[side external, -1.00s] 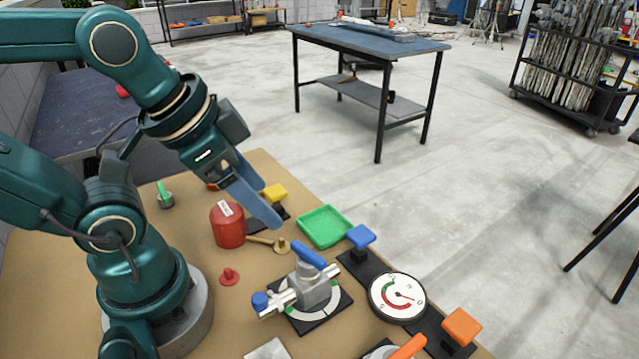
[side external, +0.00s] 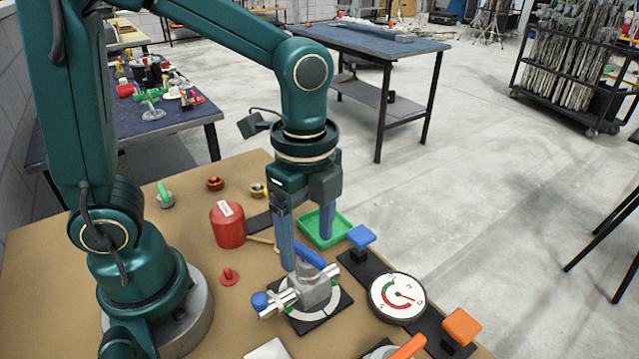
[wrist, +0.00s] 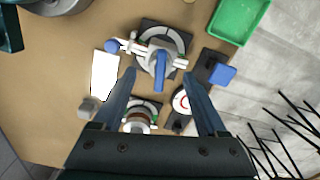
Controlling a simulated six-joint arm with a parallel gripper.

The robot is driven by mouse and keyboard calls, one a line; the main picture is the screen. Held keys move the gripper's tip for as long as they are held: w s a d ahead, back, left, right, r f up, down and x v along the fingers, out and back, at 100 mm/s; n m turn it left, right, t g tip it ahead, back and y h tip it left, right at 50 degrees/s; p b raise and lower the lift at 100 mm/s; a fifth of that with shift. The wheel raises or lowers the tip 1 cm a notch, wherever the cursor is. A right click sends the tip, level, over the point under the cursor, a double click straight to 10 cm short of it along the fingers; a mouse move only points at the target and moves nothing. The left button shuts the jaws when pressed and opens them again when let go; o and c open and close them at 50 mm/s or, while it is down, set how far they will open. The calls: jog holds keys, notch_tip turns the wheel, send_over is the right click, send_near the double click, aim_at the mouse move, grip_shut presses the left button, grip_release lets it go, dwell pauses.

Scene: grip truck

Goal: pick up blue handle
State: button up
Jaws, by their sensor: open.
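The blue handle (side external: 311,256) is a short lever on top of a grey metal valve (side external: 314,291), which stands on a black and white square base. My gripper (side external: 307,250) points straight down just above the valve, its two blue-grey fingers apart and empty. In the wrist view the blue handle (wrist: 159,75) appears in the gap between the fingertips (wrist: 161,73), seen lengthwise. The fingers partly cover the handle's surroundings in the side view, and I cannot tell the exact height gap. A round blue knob (side external: 260,301) sits at the valve's left end.
A blue square-topped handle (side external: 360,236) and a round gauge (side external: 397,297) stand right of the valve, with an orange block (side external: 462,326) nearer. A green tray (side external: 338,238) lies behind the gripper. A red canister (side external: 228,225) and small red knob (side external: 229,276) stand left.

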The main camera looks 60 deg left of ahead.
aim_at(308, 251)
jog(key=shift+f, duration=1.55)
grip_shut()
jog(key=shift+r, duration=0.15)
